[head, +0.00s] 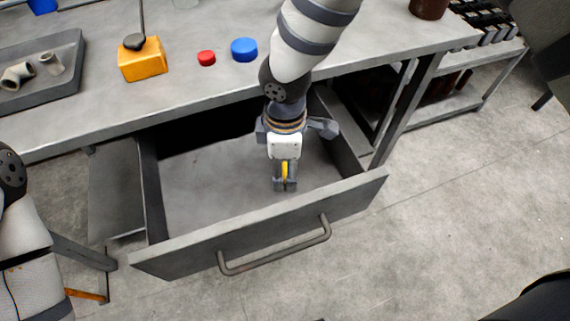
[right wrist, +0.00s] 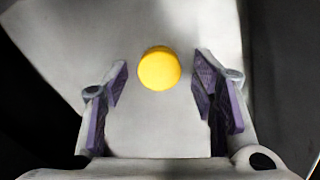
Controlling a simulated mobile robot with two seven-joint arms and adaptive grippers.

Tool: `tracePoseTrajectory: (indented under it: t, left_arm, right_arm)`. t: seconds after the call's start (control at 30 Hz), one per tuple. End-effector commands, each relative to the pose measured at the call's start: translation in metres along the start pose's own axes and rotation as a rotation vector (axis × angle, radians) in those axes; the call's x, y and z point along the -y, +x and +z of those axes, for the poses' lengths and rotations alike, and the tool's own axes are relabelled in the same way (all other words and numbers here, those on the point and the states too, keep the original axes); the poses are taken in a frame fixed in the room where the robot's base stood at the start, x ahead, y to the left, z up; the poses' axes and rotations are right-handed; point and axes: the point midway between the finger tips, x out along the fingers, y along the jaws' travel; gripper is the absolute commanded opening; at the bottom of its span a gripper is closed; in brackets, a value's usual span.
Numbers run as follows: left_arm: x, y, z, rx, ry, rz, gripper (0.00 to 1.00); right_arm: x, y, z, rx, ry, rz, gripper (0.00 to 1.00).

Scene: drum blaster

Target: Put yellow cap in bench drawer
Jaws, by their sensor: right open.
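The bench drawer (head: 258,238) is pulled open below the bench top, with a bar handle on its front. My right gripper (head: 285,187) reaches down into the drawer, near its front panel. In the right wrist view its two purple-padded fingers are apart. The yellow cap (right wrist: 159,69) shows as a round disc between the fingertips, with a gap on each side, against the grey drawer floor. In the head view only a yellow sliver (head: 285,170) of it shows between the fingers. I cannot tell whether it rests on the floor. My left gripper is out of view.
On the bench top (head: 100,112) are a red cap (head: 206,58), a blue cap (head: 244,49), a yellow block (head: 142,60) and a grey tray (head: 62,88) with pipe fittings. The drawer's left part is empty. A shelf rack stands at the right.

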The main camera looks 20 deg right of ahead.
Motion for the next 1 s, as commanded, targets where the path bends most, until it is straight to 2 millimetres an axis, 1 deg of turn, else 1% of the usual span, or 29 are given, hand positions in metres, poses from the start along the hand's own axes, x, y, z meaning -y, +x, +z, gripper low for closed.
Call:
tracePoseTrajectory:
  t: [0.03,0.2,0.3,0.4,0.53,1.0]
  left_arm:
    - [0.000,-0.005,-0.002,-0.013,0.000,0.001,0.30]
    - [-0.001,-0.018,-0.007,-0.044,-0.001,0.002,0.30]
    - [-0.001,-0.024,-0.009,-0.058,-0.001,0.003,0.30]
    - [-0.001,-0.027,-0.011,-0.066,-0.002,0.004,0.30]
    - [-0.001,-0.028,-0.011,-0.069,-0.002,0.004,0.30]
    - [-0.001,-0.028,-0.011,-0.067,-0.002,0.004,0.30]
  right_arm:
    - [-0.003,-0.017,-0.002,-0.006,0.001,0.010,0.53]
    - [-0.002,-0.067,-0.002,-0.008,0.000,0.014,0.53]
    - [-0.002,-0.091,-0.002,-0.007,0.000,0.012,0.53]
    - [-0.002,-0.106,-0.001,-0.005,-0.001,0.010,0.53]
    - [-0.001,-0.115,-0.001,-0.003,-0.001,0.005,0.53]
    - [0.000,-0.114,-0.001,-0.001,-0.001,0.003,0.53]
